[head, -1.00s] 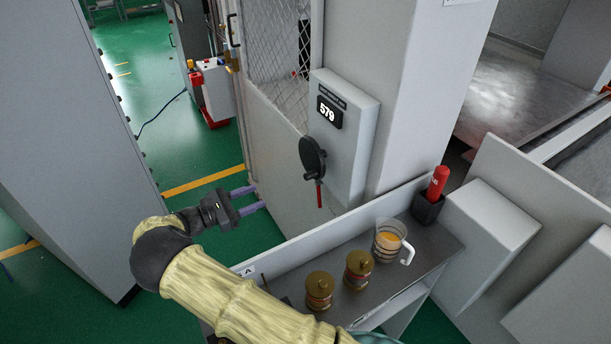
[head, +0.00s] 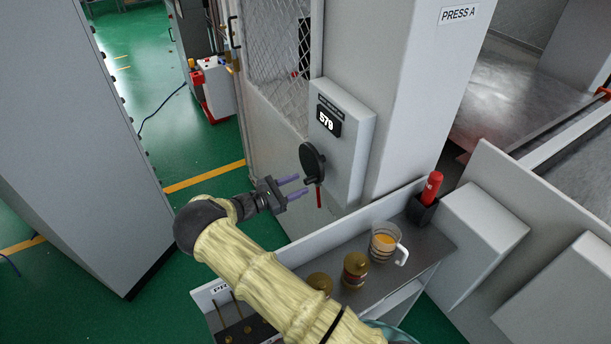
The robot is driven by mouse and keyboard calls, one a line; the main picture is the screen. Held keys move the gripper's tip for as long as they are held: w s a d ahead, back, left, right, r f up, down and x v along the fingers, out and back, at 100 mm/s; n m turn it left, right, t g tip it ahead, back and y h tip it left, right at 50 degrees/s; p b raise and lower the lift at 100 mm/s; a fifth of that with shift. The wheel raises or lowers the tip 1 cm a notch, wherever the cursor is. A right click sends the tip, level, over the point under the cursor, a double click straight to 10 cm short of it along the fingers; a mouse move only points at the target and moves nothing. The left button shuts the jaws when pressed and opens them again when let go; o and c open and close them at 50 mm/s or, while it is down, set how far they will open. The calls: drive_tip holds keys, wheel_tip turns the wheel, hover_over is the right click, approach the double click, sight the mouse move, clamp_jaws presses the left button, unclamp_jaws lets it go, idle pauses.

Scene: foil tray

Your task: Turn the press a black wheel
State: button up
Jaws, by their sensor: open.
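The black wheel (head: 310,160) is a small disc on the front of a grey box (head: 349,145) that reads 579. The box is fixed to the press column, which carries a PRESS A sign (head: 460,14). A red pointer or handle (head: 318,196) hangs just below the wheel. My gripper (head: 301,185) is open and empty, with two purple fingers pointing right toward the wheel's lower left. The fingertips look close to the wheel's lower edge; I cannot tell whether they touch it.
A shelf (head: 432,245) below the box holds a striped jug (head: 384,240), brass-lidded jars (head: 356,268) and a red item in a black holder (head: 430,192). A mesh guard (head: 276,50) stands behind the wheel.

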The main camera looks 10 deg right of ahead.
sight(306, 182)
drive_tip(key=x, duration=0.1)
drive_tip(key=p+x, duration=0.1)
drive_tip(key=x, duration=0.1)
drive_tip(key=shift+s+r, duration=0.15)
drive_tip(key=shift+r, duration=0.05)
drive_tip(key=shift+w+d+f, duration=0.2)
drive_tip(key=shift+w+d, duration=0.05)
drive_tip(key=shift+d, duration=0.15)
drive_tip(key=shift+a, duration=0.1)
drive_tip(key=shift+s, duration=0.15)
drive_tip(key=c, duration=0.3)
clamp_jaws()
